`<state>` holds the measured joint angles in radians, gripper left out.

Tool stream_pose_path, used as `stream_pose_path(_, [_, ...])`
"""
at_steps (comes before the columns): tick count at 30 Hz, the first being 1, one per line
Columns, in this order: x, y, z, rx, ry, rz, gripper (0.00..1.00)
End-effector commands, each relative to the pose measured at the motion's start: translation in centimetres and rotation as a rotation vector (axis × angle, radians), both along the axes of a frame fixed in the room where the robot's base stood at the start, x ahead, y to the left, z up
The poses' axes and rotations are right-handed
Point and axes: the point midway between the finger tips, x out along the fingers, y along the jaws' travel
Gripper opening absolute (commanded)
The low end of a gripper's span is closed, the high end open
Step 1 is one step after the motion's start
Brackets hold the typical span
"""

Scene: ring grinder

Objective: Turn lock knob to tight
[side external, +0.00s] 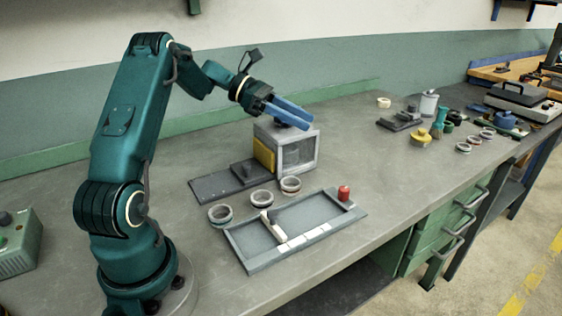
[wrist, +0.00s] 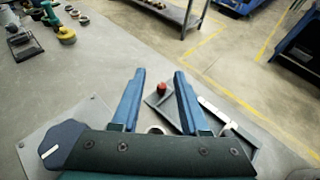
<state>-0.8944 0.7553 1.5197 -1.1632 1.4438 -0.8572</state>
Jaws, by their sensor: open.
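A dark blue-grey knob with a white mark (wrist: 62,146), which looks like the lock knob, sits on a grey plate at the lower left of the wrist view. The palm of my gripper partly covers it. In the side view the grey housing (side external: 314,152), with a yellow left side, stands below my gripper (side external: 307,118). The blue fingers are apart and slant down to the right over the housing's top, with nothing seen between them. In the wrist view my gripper (wrist: 159,73) is open, with the knob outside the fingers to the left. I cannot read the knob's setting.
A grey tray (side external: 259,266) with a red piece (side external: 344,193) lies in front of the housing. Several rings (side external: 290,184) stand between them. A dark slab (side external: 215,188) lies left of the housing. Bench right of the housing is clear; tools and a yellow piece (side external: 420,138) stand farther back.

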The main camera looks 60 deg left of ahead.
Motion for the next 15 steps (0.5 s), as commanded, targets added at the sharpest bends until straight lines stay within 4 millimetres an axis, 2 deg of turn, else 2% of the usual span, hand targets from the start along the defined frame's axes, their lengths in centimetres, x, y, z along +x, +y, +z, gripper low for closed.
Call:
stream_pose_path(3, [1.2,-2.4,-0.2,0.076,0.095,-0.035,0.44])
stream_pose_path(6, [2.1,-4.0,-0.4,0.141,0.162,-0.041,0.44])
stream_pose_path(14, [4.2,-7.2,0.1,0.299,0.255,-0.007,0.44])
stream_pose_path(15, [4.3,-7.2,-0.7,0.299,0.266,0.000,0.44])
